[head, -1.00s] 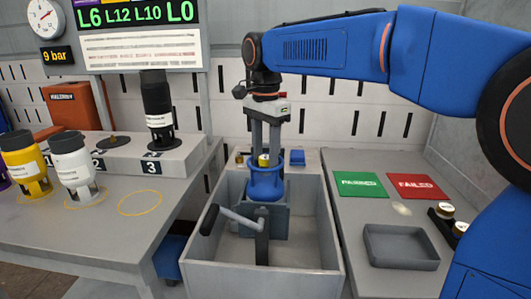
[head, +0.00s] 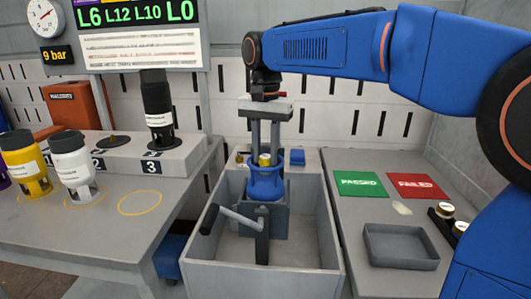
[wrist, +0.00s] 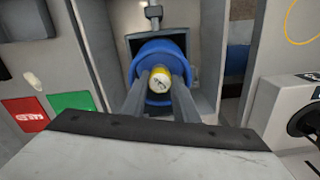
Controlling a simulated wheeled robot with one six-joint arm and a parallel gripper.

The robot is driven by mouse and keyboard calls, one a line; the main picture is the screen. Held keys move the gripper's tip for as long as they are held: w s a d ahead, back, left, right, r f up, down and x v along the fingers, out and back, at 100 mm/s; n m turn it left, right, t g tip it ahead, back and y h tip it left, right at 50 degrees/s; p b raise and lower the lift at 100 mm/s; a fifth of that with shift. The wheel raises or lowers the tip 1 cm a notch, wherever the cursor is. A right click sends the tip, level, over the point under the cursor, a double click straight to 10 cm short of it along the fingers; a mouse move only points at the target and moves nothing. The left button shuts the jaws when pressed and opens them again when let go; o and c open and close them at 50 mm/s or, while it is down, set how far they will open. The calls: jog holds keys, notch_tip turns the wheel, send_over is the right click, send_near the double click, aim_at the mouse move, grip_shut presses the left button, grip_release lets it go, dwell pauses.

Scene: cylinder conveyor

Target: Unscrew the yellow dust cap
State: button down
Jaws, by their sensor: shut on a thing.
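The yellow dust cap (head: 264,160) sits on top of the blue part (head: 266,182), which stands upright in a vise (head: 271,219) with a crank handle. In the wrist view the cap (wrist: 160,79) shows its round top inside the blue ring (wrist: 142,62). My gripper (head: 264,156) points straight down, its two grey fingers on opposite sides of the cap and shut on it. The wrist view shows the gripper's fingers (wrist: 160,88) against the cap. The cap's thread is hidden.
The vise stands in a deep grey basin (head: 333,230). On the right are an empty grey tray (head: 400,247), a green PASSED mat (head: 361,184) and a red FAILED mat (head: 417,186). A yellow cylinder (head: 24,165), a white cylinder (head: 74,165) and a black cylinder (head: 157,108) stand left.

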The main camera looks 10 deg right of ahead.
dwell(0.3)
jog(key=n, duration=0.6)
dwell(0.4)
jog(key=n, duration=0.6)
jog(key=c, duration=1.5)
grip_release()
jog(key=shift+r, duration=0.15)
